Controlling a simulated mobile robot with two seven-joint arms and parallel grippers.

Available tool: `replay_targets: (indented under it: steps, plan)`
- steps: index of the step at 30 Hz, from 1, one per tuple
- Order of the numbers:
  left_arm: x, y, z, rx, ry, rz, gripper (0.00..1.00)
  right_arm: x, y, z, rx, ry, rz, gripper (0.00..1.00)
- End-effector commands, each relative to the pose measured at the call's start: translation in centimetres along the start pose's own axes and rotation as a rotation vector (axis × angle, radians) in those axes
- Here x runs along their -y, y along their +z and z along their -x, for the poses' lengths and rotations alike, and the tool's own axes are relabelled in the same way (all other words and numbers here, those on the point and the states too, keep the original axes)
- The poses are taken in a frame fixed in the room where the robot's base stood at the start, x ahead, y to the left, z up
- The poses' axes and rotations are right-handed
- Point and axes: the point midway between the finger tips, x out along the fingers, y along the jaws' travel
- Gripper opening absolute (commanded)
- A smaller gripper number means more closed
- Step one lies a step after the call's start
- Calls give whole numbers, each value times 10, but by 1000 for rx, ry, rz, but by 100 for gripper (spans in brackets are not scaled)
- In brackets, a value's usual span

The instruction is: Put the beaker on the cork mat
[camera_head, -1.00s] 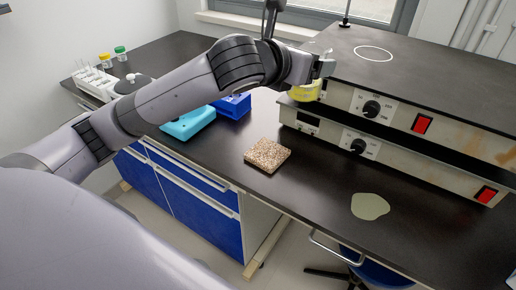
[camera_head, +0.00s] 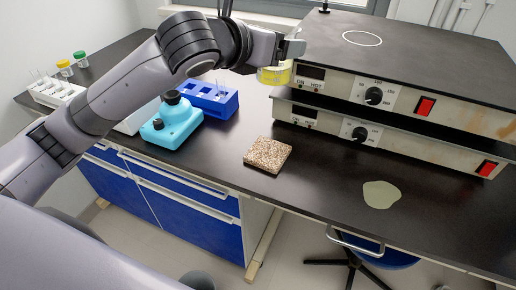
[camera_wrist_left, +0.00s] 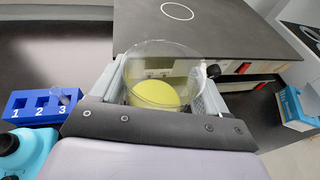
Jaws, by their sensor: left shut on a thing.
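The beaker (camera_head: 274,75) is clear glass with yellow liquid. My left gripper (camera_head: 290,50) is shut on it and holds it in the air beside the left end of the stacked hot plates. In the left wrist view the beaker (camera_wrist_left: 162,82) sits between the two fingers, with the yellow liquid at its bottom. The cork mat (camera_head: 268,154) is a speckled brown square lying bare on the black bench, below and in front of the held beaker in the head view. My right gripper is not in view.
Stacked hot plates (camera_head: 400,121) fill the right of the bench. A blue numbered rack (camera_head: 210,99) and a turquoise device (camera_head: 172,124) stand left of the mat. A pale puddle-shaped patch (camera_head: 381,194) lies at right. The bench around the mat is clear.

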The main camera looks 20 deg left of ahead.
Motion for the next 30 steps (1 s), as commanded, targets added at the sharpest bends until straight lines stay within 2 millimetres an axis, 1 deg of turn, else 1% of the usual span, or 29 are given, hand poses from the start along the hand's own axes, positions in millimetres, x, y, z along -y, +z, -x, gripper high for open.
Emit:
replay_targets:
  steps: [6,8,10,24,27,30]
  plan:
    - [3,1,0,2,-11,-4,38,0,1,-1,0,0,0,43]
    - [4,-4,-1,1,-13,-4,38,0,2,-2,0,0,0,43]
    - [4,-13,-4,-1,-12,-3,38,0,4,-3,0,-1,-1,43]
    - [4,-122,-37,-3,-12,-1,38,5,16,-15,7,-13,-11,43]
    - [4,-138,-42,-1,-12,-2,38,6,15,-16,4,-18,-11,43]
    - [4,-146,-45,1,-12,-3,38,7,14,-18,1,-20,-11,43]
